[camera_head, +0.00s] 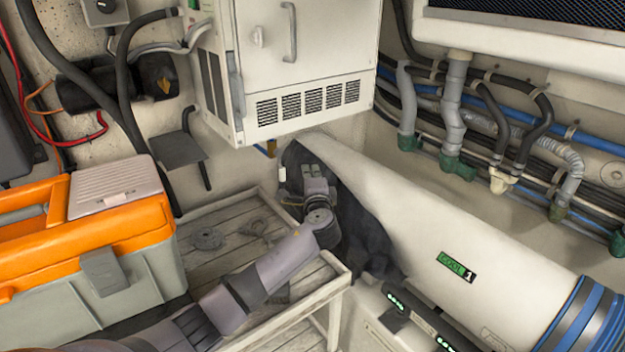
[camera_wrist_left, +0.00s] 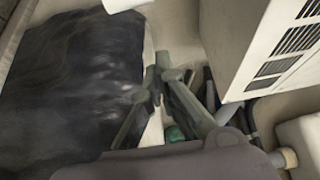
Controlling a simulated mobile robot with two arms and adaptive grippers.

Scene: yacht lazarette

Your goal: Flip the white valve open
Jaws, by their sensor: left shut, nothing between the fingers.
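A small white piece (camera_head: 282,174), which looks like the white valve's handle, hangs below the white cabinet in the head view, just beside my left gripper. A white piece (camera_wrist_left: 124,4) also shows at the top edge of the left wrist view; I cannot tell if it is the same part. My left gripper (camera_head: 291,194) is at the end of the arm reaching over the slatted bench. In the left wrist view its fingers (camera_wrist_left: 163,66) are together with nothing between them. The white piece there is apart from the fingertips in the picture. My right gripper is not in view.
The white cabinet (camera_head: 304,62) overhangs close above the gripper. A black cloth-like thing (camera_head: 362,235) lies right beside it, along a large white cylinder (camera_head: 420,215). An orange and grey toolbox (camera_head: 140,265) stands left on the slatted bench (camera_head: 215,262). Pipes run along the right wall.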

